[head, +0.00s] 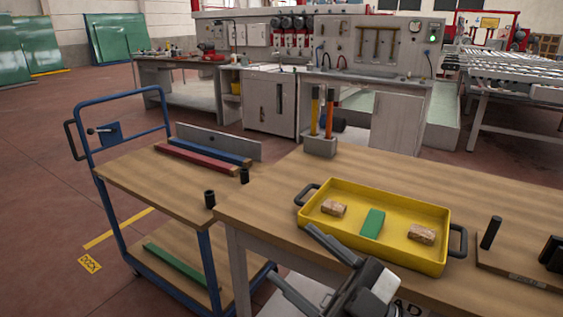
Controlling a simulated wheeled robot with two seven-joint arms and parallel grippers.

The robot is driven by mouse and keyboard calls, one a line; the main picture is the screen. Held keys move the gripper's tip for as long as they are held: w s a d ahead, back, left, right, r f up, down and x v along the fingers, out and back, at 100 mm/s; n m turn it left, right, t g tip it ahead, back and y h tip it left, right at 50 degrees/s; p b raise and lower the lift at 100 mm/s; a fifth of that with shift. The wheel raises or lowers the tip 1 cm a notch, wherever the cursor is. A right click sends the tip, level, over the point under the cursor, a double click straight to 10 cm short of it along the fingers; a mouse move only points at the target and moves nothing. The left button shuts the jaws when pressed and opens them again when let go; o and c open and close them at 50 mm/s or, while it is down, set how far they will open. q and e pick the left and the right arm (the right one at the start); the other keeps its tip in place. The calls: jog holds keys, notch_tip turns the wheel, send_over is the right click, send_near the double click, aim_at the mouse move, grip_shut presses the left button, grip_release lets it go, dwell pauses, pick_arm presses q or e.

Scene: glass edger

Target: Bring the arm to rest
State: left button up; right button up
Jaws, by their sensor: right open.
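My right gripper (308,262) is in the lower middle of the head view, in front of the near edge of the wooden table. Its two dark fingers are spread apart, with nothing seen between them. The upper finger comes close to the yellow tray (376,196) in the picture; I cannot tell whether they touch. My left gripper is not in view.
The tray holds a green block (373,223) and two brown blocks (333,208). A blue cart (150,185) with red and blue bars stands left of the table (265,205). Upright tools stand in a holder (320,146) at the table's back edge.

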jog(key=w+d+f+m+t+h, duration=0.15)
jog(key=d+f+m+h, duration=0.25)
jog(key=f+m+h, duration=0.4)
jog(key=d+f+m+t+h, duration=0.35)
jog(key=f+m+h, duration=0.3)
jog(key=f, duration=0.35)
jog(key=s+d+f+m+g+h, duration=0.1)
jog(key=s+f+g, duration=0.2)
jog(key=f, duration=0.3)
jog(key=s+d+f+g+h, duration=0.2)
jog(key=s+f+g, duration=0.1)
jog(key=s+f, duration=0.3)
jog(key=shift+d+f+m, duration=0.3)
jog(key=shift+m, duration=0.05)
jog(key=shift+s, duration=0.1)
